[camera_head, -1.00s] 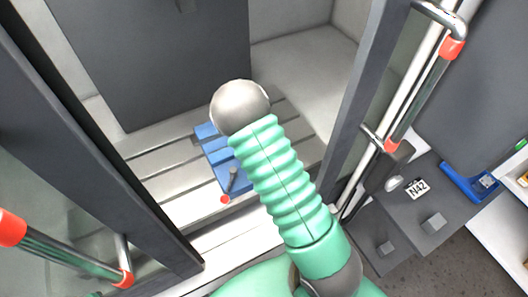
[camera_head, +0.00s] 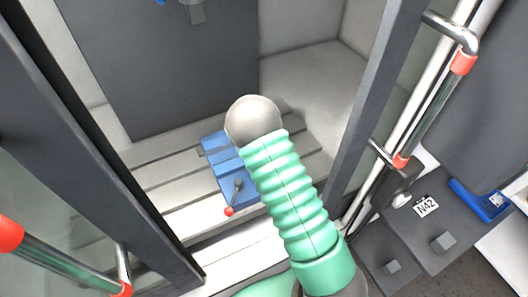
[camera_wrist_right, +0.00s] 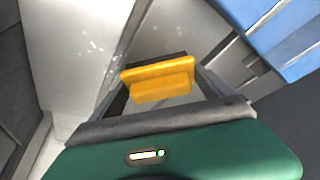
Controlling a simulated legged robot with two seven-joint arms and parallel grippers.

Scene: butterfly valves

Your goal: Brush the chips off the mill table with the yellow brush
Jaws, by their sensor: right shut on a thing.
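The yellow brush (camera_wrist_right: 160,80) shows in the right wrist view, held between the fingers of my right gripper (camera_wrist_right: 165,92), with its dark bristle edge pointing away. In the head view my right arm reaches into the machine and its round grey joint hides the gripper and brush. The slotted mill table (camera_head: 165,180) lies inside the enclosure. Small pale chips (camera_wrist_right: 95,48) are scattered on a light surface left of the brush in the wrist view. I cannot tell whether the bristles touch a surface. My left gripper is out of view.
A blue vise (camera_head: 232,172) with a red-tipped handle (camera_head: 229,211) sits on the table beside my arm; its blue side shows at the wrist view's upper right (camera_wrist_right: 280,30). Door frames with red-ended handles stand left and right (camera_head: 431,110). A blue tray (camera_head: 480,203) lies outside right.

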